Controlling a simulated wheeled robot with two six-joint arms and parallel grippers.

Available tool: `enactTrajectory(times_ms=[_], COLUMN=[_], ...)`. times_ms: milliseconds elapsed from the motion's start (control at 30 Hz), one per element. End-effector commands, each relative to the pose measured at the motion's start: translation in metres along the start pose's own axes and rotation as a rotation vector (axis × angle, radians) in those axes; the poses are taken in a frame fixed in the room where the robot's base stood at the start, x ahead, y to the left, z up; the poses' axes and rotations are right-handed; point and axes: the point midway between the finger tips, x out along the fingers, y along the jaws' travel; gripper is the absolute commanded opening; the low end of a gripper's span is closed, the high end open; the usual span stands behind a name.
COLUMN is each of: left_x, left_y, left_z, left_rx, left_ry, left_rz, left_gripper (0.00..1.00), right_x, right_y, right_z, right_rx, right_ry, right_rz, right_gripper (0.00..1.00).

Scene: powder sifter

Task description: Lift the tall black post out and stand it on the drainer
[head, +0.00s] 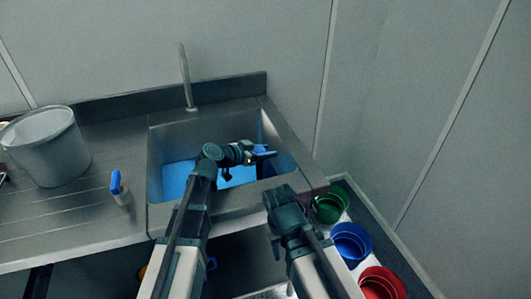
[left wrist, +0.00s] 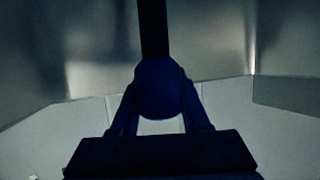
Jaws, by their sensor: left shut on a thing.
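My left gripper (head: 262,154) is low over the sink (head: 215,128), which has bright blue in its bottom. In the left wrist view its two fingers close on a rounded dark-blue part. The tall black post (left wrist: 154,28) rises from that part to the top edge of the picture. The drainer (head: 60,218) is the ribbed steel board left of the sink. My right gripper (head: 281,196) is in front of the sink's right side; its fingers cannot be made out.
A blue-topped tool (head: 117,184) stands on the drainer near the sink. A grey bucket (head: 50,150) stands at the back left. A tap (head: 186,75) rises behind the sink. Green (head: 328,208), blue (head: 351,244) and red (head: 381,284) containers stand lower right. The drainer's front is clear.

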Motion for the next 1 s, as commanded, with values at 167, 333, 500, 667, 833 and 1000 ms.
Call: enactTrajectory(times_ms=[167, 333, 500, 667, 833, 1000], left_x=[-0.013, -0.023, -0.029, -0.030, -0.030, -0.030], left_y=[0.000, 0.000, 0.000, 0.000, 0.000, 0.000], left_z=[-0.032, -0.057, -0.071, -0.073, -0.072, -0.074], left_rx=[0.000, 0.000, 0.000, 0.000, 0.000, 0.000], left_ry=[0.001, 0.001, 0.001, 0.001, 0.001, 0.001], left_rz=[0.000, 0.000, 0.000, 0.000, 0.000, 0.000], left_gripper=[0.00, 0.00, 0.00, 0.00, 0.00, 0.00], right_x=[-0.034, -0.061, -0.076, -0.078, -0.077, -0.079], right_y=[0.003, 0.006, 0.007, 0.007, 0.007, 0.007], right_z=[0.002, 0.004, 0.004, 0.005, 0.004, 0.005], right_rx=[0.000, 0.000, 0.001, 0.001, 0.001, 0.001], right_ry=[0.000, 0.000, 0.000, 0.000, 0.000, 0.000], right_rz=[0.000, 0.000, 0.000, 0.000, 0.000, 0.000], right_gripper=[0.50, 0.50, 0.50, 0.50, 0.50, 0.50])
